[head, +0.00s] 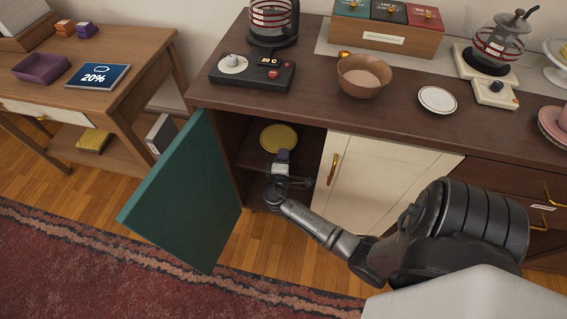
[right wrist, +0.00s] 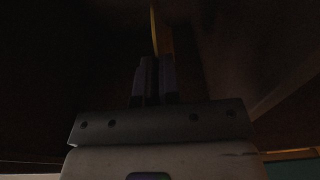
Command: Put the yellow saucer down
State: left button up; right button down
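The yellow saucer (head: 279,137) is inside the open dark cabinet compartment, above its shelf board (head: 246,158). My right gripper (head: 282,160) reaches into the compartment from the front and is at the saucer's near edge. In the dim right wrist view the saucer (right wrist: 155,28) shows edge-on, just beyond the fingertips. The fingers (right wrist: 153,66) are close together and look shut on its rim. Whether the saucer touches the shelf cannot be told. My left gripper is not in view.
The green door (head: 185,195) stands open left of the compartment; a cream door (head: 372,188) closes the right side. On the counter above are a brown bowl (head: 365,75), a white saucer (head: 437,100) and a black scale (head: 252,75). A side table (head: 120,50) stands left.

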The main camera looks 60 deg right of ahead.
jog(key=f+b, duration=0.1)
jog(key=f, duration=0.1)
jog(key=f+b, duration=0.2)
jog(key=shift+w+d+f, duration=0.1)
jog(key=shift+d+f, duration=0.1)
jog(key=shift+f, duration=0.2)
jog(key=shift+d, duration=0.1)
jog(key=shift+f+b, duration=0.5)
jog(key=shift+b, duration=0.25)
jog(key=c, duration=1.5)
grip_release()
jog(key=shift+o, duration=0.9)
